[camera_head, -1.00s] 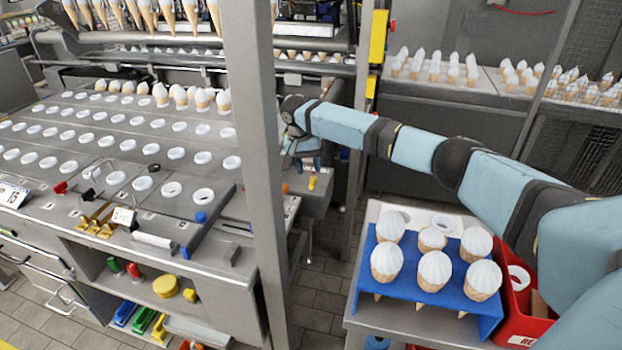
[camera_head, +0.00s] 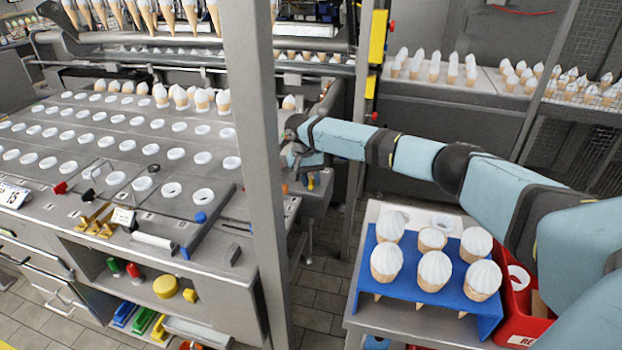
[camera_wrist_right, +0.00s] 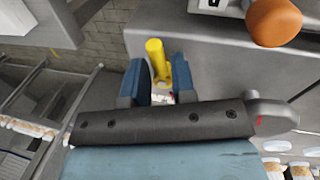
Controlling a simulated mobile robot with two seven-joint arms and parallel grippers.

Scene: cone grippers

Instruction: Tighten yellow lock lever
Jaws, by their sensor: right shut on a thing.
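The yellow lock lever (camera_wrist_right: 155,52) shows in the right wrist view as a short yellow handle between two blue fingers. My right gripper (camera_wrist_right: 157,76) is shut on it. Only a bit of yellow shows there. My left gripper is in neither view.
An orange knob (camera_wrist_right: 275,22) is close by in the right wrist view. The grey post (camera_head: 258,150) stands left of my gripper. A blue rack (camera_head: 405,288) with several cones and a red bin (camera_head: 522,325) lie under my right arm.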

